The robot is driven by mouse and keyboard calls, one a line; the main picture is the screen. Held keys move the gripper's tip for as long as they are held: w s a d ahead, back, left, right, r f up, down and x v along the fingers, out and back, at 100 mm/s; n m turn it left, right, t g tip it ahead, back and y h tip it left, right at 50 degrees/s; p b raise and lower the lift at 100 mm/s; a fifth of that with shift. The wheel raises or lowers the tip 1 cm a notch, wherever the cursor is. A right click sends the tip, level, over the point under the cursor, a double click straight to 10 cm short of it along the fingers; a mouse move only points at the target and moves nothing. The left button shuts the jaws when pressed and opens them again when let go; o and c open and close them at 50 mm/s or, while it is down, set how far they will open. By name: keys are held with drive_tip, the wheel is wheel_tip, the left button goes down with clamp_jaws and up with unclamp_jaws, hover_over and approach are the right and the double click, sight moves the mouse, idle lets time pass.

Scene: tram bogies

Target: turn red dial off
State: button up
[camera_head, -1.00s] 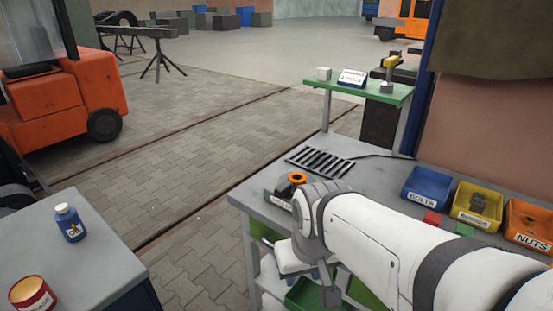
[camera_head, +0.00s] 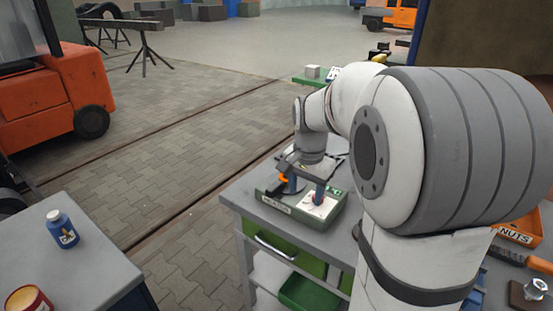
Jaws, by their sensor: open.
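A grey-green control box (camera_head: 322,220) with white labels sits on the grey workbench near its front left corner. On its top, a white plate (camera_head: 327,208) has a little red showing by a blue finger; this may be the red dial, but it is mostly hidden. My gripper (camera_head: 305,191) points down over the box top, with its two blue fingers apart. The right finger is at the white plate and the left one is beside a black part with an orange piece (camera_head: 283,178). I cannot tell whether the fingers touch the dial.
My arm covers much of the bench on the right. An orange NUTS bin (camera_head: 520,232) and a tool (camera_head: 520,257) lie at the right. A separate grey table at the left holds a blue bottle (camera_head: 62,229) and a red tin (camera_head: 28,300). Paved floor lies between.

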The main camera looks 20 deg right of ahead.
drive_tip(key=w+d+f+m, duration=0.1)
drive_tip(key=w+d+m, duration=0.1)
drive_tip(key=w, duration=0.1)
drive_tip(key=w+d+m+p, duration=0.1)
drive_tip(key=w+d+m, duration=0.1)
drive_tip(key=d, duration=0.1)
drive_tip(key=w+d+f+m+g, duration=0.1)
drive_tip(key=w+d+m, duration=0.1)
drive_tip(key=w+d, duration=0.1)
drive_tip(key=shift+w+f, duration=0.3)
drive_tip(key=shift+w, duration=0.05)
drive_tip(key=shift+w+d+f, duration=0.1)
drive_tip(key=shift+d+f, duration=0.05)
drive_tip(key=shift+f, duration=0.15)
wheel_tip(320, 180, down, 7)
drive_tip(key=shift+f+p, duration=0.15)
drive_tip(key=shift+p, duration=0.5)
drive_tip(key=shift+c, duration=0.5)
drive_tip(key=c, duration=0.9)
